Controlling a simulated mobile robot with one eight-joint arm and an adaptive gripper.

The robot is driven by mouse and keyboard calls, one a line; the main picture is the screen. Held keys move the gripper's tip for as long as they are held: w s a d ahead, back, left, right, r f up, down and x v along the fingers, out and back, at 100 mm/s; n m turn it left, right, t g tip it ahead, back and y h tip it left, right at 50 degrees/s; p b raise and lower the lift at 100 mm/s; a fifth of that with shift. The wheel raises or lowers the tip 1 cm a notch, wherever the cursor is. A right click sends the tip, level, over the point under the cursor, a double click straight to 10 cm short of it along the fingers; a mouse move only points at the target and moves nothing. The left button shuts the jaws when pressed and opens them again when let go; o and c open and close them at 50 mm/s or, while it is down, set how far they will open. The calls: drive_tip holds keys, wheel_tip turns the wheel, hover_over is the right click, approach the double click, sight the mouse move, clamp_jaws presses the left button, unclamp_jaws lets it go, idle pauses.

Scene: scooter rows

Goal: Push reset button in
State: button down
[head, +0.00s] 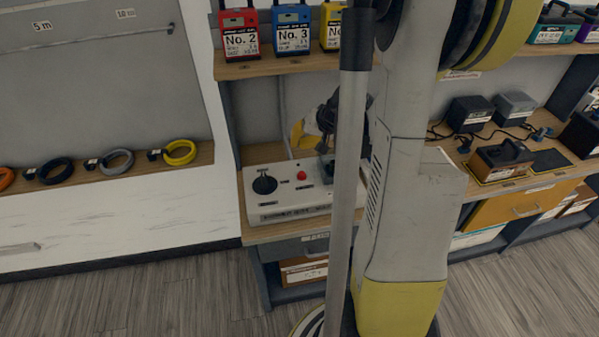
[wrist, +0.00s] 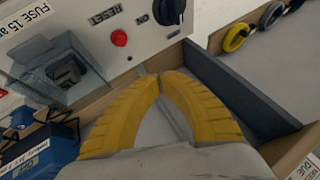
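The red reset button (head: 302,175) sits on top of a pale control box (head: 290,210) on the wooden bench. In the wrist view the red button (wrist: 119,38) stands beside the upside-down label RESET and looks raised. My gripper (wrist: 161,76) has its two yellow fingers brought together at the tips, with nothing seen between them. The fingertips appear apart from the button, off to one side of it. In the head view my gripper (head: 299,132) is above the back of the box, partly hidden by my arm.
A black rotary knob (head: 264,185) is left of the button. A clear-covered fuse holder (wrist: 65,75) is on its other side. Numbered battery packs (head: 239,33) stand on the shelf above. Coiled cables (head: 180,152) lie on the left ledge, and chargers (head: 470,113) stand at right.

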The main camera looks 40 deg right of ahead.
sight(299, 172)
drive_tip(key=shift+f, duration=0.1)
wheel_tip(299, 172, down, 9)
drive_tip(key=b, duration=0.7)
drive_tip(key=shift+r, duration=0.2)
idle(0.9)
drive_tip(key=shift+f+b, duration=0.45)
drive_tip(key=shift+a+f+b, duration=0.1)
drive_tip(key=shift+f+b, duration=0.5)
drive_tip(key=shift+f, duration=0.05)
idle(0.8)
drive_tip(key=shift+r, duration=0.15)
drive_tip(key=shift+r+p, duration=0.85)
drive_tip(key=shift+r, duration=0.15)
